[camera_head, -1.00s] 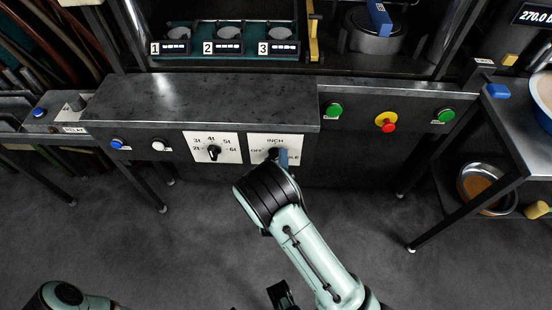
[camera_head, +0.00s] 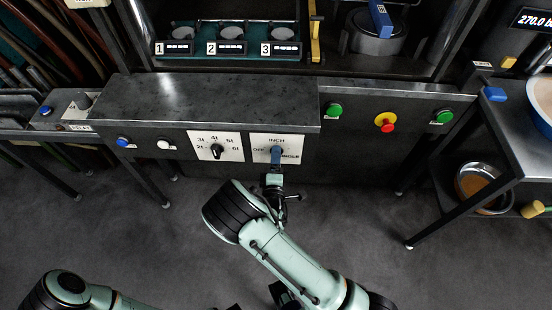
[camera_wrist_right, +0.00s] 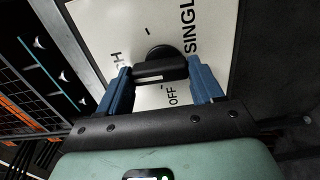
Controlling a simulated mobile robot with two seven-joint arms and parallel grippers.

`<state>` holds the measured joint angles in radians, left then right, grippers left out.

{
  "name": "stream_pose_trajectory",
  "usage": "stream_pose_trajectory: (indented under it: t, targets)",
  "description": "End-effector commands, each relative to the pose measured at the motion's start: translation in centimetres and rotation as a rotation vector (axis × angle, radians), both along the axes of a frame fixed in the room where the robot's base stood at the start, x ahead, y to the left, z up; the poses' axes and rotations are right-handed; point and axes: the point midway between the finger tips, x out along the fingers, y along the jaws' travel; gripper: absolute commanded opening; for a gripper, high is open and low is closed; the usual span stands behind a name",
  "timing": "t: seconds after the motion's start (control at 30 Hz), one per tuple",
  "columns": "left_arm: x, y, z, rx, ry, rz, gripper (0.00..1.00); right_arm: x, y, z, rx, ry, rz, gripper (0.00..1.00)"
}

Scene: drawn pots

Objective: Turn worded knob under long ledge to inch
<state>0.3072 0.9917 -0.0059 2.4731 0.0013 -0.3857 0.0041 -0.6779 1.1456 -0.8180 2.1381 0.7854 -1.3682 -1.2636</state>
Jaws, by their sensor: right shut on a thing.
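The worded knob's white plate (camera_head: 291,143) is set in the dark front panel under the long ledge (camera_head: 200,98). INCH is at its top, OFF at left and SINGLE at right. My right gripper (camera_head: 276,157) reaches it from below and largely hides the knob in the head view. In the right wrist view, the black knob (camera_wrist_right: 160,69) has its bar lying across between the blue fingers of my right gripper (camera_wrist_right: 162,80), which are shut on its ends. I cannot tell which word the knob points to. My left arm shows at bottom left, its gripper out of view.
A numbered knob plate (camera_head: 203,139) is just left, with blue (camera_head: 123,142) and white (camera_head: 163,145) buttons beyond. Green buttons (camera_head: 334,110) and a red-and-yellow stop button (camera_head: 386,123) are to the right. The ledge overhangs the knobs. The floor below is clear.

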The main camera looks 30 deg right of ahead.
Motion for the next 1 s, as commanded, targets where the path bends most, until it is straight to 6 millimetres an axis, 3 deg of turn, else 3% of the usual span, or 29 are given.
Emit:
stream_pose_trajectory:
  t: [0.5, 0.53, 0.6, 1.0]
  targets:
    - [0.02, 0.00, 0.08, 0.000, 0.000, 0.000, 0.43, -0.02, 0.02, -0.03, -0.017, 0.010, 0.000, 0.35]
    - [0.02, 0.00, 0.08, 0.000, 0.000, 0.000, 0.43, -0.02, 0.02, -0.03, -0.017, 0.010, 0.000, 0.72]
    - [0.02, 0.00, 0.07, 0.000, 0.000, 0.000, 0.43, -0.02, 0.02, -0.03, -0.017, 0.010, 0.000, 0.92]
    - [0.00, 0.00, 0.00, 0.000, 0.000, 0.000, 0.43, -0.67, 0.46, -0.09, -0.016, 0.012, 0.000, 0.92]
